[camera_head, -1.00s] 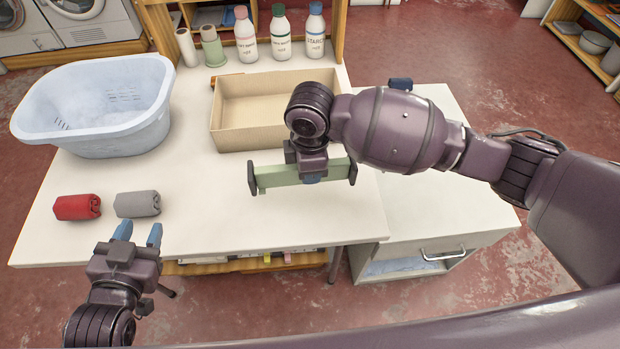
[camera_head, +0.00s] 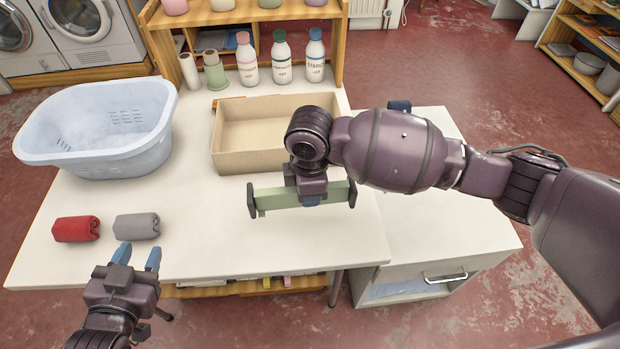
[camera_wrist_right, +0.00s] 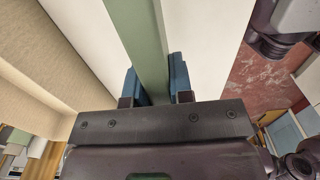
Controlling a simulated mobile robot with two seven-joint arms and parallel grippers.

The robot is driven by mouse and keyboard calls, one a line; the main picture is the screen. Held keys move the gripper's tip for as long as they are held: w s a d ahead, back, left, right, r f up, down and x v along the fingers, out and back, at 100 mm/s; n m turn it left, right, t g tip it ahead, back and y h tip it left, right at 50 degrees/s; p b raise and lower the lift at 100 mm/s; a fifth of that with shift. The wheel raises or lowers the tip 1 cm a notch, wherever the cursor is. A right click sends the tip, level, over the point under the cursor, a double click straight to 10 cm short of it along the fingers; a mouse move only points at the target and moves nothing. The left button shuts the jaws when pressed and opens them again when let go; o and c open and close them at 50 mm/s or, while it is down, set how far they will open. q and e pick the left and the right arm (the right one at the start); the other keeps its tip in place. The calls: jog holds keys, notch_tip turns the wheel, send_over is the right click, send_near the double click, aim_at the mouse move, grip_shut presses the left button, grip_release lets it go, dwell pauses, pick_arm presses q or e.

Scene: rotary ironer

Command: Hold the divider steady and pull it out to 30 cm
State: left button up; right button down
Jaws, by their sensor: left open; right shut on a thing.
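The divider (camera_head: 277,199) is a pale green bar with dark end pads, at the front right of the white table. My right gripper (camera_head: 311,203) is shut on it, right of its middle, and hides part of it. In the right wrist view, the blue fingers lie on both sides of the green bar (camera_wrist_right: 142,40). Whether the bar touches the table is hard to tell. My left gripper (camera_head: 137,256) is open and empty near the table's front edge, left of the divider and apart from it.
A cardboard-coloured open box (camera_head: 232,160) stands just behind the divider. A red roll (camera_head: 76,229) and a grey roll (camera_head: 136,227) lie beyond my left gripper. A pale blue basket (camera_head: 95,125) and several bottles (camera_head: 281,62) stand further back. The table's front middle is clear.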

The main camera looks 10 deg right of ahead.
aim_at(310, 217)
jog(key=shift+f, duration=1.25)
jog(key=shift+f, duration=0.1)
jog(key=shift+f, duration=1.2)
jog(key=shift+f, duration=0.15)
jog(key=c, duration=1.2)
grip_release()
jog(key=shift+r+p, duration=0.3)
jog(key=shift+p, duration=0.15)
grip_shut()
